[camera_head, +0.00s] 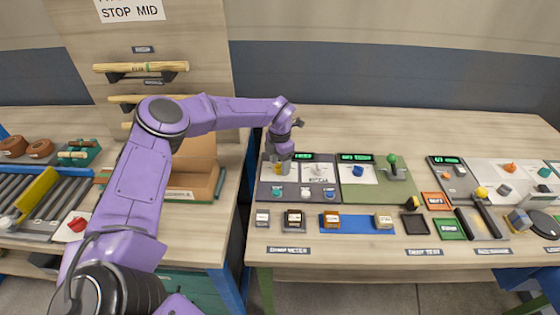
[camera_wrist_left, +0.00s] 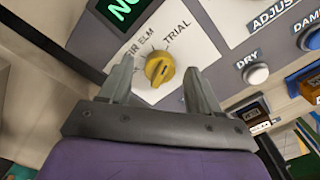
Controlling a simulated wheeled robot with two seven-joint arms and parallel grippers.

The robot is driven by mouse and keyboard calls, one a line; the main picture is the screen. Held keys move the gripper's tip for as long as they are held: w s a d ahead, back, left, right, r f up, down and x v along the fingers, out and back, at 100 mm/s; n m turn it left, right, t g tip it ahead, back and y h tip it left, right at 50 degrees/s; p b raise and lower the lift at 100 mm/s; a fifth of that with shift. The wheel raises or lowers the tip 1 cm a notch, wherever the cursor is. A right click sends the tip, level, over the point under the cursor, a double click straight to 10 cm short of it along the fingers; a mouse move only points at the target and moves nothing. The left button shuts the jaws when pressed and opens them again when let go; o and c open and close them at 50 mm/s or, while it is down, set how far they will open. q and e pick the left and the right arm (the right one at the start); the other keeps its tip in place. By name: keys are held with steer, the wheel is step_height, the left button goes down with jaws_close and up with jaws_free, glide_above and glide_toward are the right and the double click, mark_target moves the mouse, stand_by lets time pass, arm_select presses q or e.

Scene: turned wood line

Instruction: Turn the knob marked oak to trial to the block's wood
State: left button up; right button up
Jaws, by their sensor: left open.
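The yellow knob (camera_wrist_left: 158,70) stands on a white plate in the left wrist view. FIR, ELM and TRIAL are readable around it; other marks are hidden by my finger, and I cannot tell surely which mark it points to. My left gripper (camera_wrist_left: 160,80) is open, its fingers on either side of the knob in this view; contact is not clear. In the head view the left gripper (camera_head: 281,160) is over the left part of the grey meter panel (camera_head: 265,190). Small wood blocks lie in front, one (camera_head: 331,219) on a blue strip; their wood names are unreadable.
A white DRY button (camera_wrist_left: 257,75) is right of the knob plate, and a lit green display (camera_wrist_left: 124,10) is above it. More test panels, one green (camera_head: 375,190), stand to the right. A cardboard box (camera_head: 195,180) is left of the meter.

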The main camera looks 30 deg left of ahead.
arm_select(q)
steer(key=shift+f, duration=0.45)
steer(key=shift+s, duration=0.15)
steer(key=shift+r, duration=0.1)
steer(key=c, duration=1)
steer(key=shift+c, duration=0.2)
